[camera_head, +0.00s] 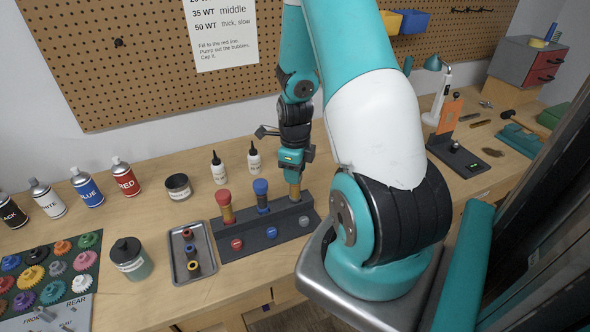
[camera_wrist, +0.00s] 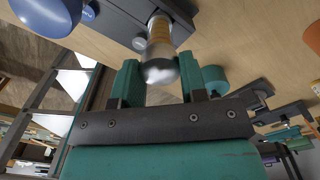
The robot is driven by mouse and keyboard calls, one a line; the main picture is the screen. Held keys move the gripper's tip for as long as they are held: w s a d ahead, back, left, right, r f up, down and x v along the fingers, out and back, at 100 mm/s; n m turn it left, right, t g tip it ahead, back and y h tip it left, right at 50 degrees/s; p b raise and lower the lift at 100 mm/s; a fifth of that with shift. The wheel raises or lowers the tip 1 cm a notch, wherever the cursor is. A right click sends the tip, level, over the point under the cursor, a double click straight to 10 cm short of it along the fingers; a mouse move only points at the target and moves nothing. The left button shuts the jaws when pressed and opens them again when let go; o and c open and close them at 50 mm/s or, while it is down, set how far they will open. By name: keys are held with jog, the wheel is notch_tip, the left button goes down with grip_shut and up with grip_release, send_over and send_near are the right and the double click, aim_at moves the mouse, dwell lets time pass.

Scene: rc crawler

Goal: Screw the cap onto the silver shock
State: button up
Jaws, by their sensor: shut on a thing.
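The silver shock (camera_head: 294,190) stands upright at the right end of the dark shock stand (camera_head: 264,236), and its amber body (camera_wrist: 158,48) shows in the wrist view. The silver cap (camera_wrist: 160,71) is at the end of that body, in line with it. I cannot tell how far it is threaded. My gripper (camera_wrist: 159,78) is shut on the silver cap, one teal finger on each side. In the head view my gripper (camera_head: 293,168) is above the silver shock and hides its top.
The red shock (camera_head: 226,207) and blue shock (camera_head: 262,197) stand to the left in the same stand, with coloured tops. A grey tray (camera_head: 174,262) with small parts lies left of it. Two dropper bottles (camera_head: 218,170) stand behind.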

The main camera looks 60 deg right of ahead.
jog(key=shift+m, duration=0.7)
jog(key=m, duration=0.4)
jog(key=o, duration=1.1)
jog(key=shift+r+p, duration=2.15)
jog(key=shift+r, duration=0.35)
